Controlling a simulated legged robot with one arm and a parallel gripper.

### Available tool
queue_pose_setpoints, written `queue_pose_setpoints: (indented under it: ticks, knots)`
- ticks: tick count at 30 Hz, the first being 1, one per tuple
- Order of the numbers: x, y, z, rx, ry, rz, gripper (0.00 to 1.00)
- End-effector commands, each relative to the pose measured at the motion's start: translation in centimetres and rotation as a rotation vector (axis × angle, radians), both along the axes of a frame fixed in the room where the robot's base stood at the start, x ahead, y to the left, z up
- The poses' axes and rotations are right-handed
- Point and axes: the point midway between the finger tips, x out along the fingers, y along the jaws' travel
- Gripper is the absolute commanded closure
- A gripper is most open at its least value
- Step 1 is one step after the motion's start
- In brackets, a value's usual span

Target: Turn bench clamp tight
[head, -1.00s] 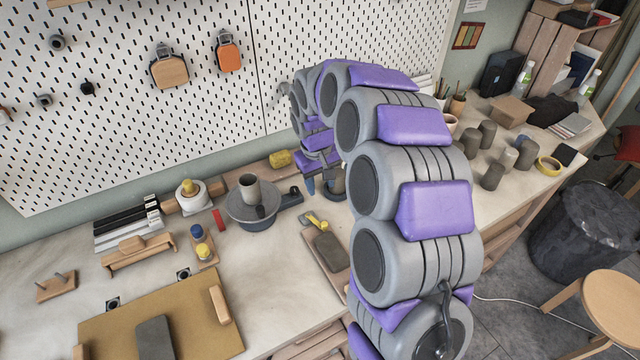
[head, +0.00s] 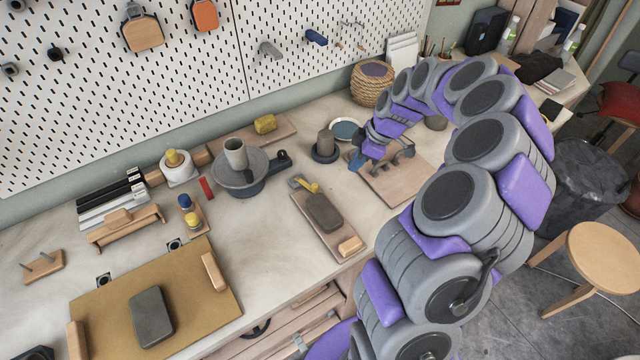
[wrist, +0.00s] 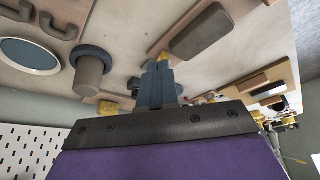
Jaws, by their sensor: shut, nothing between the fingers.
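I cannot tell for certain which thing is the bench clamp. A wooden board with dark grey bent handles (head: 403,155) lies at the right of the bench, partly hidden by my arm. My gripper (head: 357,160) is above the bench, at the left edge of the handled board. In the wrist view its blue fingers (wrist: 159,66) are together and hold nothing. The yellow piece shows just beyond the tips, and the handles (wrist: 60,26) show at the upper left.
A grey cylinder on a dark ring (head: 325,146) stands close to my gripper, with a round blue dish (head: 344,129) behind. A wheel with a cup (head: 240,178) is left. A rope basket (head: 371,85) stands by the pegboard. Bare bench lies between the boards.

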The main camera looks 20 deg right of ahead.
Motion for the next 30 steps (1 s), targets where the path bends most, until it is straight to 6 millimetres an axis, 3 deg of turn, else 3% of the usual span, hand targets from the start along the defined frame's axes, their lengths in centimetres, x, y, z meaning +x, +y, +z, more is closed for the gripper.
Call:
queue_pose_setpoints:
  ticks: [11, 25, 30]
  knots:
    - [0.1, 0.2, -2.0, 0.006, -0.026, 0.032, 1.0]
    - [1.6, 3.3, -9.9, 0.006, -0.024, 0.032, 1.0]
    - [2.9, 5.8, -9.2, 0.003, -0.027, 0.035, 1.0]
